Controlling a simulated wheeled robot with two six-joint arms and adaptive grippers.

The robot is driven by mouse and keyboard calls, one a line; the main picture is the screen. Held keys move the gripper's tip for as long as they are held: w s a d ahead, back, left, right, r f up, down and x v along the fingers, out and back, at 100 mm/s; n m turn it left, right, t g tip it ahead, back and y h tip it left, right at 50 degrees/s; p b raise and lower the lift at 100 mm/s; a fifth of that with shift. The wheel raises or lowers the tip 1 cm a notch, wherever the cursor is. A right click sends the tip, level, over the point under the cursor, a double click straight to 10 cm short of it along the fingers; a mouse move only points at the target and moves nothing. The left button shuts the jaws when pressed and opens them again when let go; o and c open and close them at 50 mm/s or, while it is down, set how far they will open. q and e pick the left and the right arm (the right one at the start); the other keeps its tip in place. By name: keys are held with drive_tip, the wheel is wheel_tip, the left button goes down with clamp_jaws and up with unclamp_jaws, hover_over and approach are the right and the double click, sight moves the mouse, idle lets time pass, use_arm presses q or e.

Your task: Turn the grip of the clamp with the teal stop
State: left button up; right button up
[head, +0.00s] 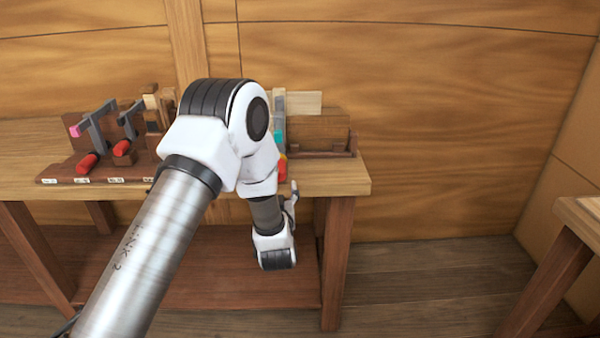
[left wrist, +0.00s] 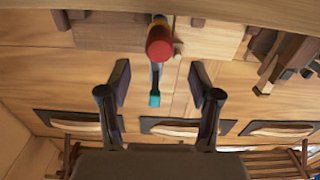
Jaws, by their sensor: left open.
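The clamp with the teal stop (head: 278,137) stands at the right part of the bench, partly hidden behind my left arm in the head view. Its red grip (head: 283,170) shows just beside the arm. In the left wrist view the red grip (left wrist: 159,42) points toward the camera, with the grey bar and teal stop (left wrist: 155,99) behind it. My left gripper (left wrist: 160,76) is open, one finger on each side of the clamp's line, and nothing is between the fingers. In the head view the left gripper (head: 291,203) is mostly hidden by its own wrist. My right gripper is not shown.
A clamp with a pink stop (head: 75,130) and another red-gripped clamp (head: 122,148) stand at the bench's left on a dark labelled rack (head: 70,180). Wooden blocks (head: 318,130) stand behind the teal-stop clamp. The floor right of the bench (head: 430,275) is clear.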

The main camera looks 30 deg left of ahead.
use_arm(q)
drive_tip(key=x, duration=0.7)
drive_tip(key=shift+w+a+p, duration=0.15)
drive_tip(key=shift+w+p, duration=0.1)
drive_tip(key=shift+p, duration=0.05)
drive_tip(key=c, duration=1.1)
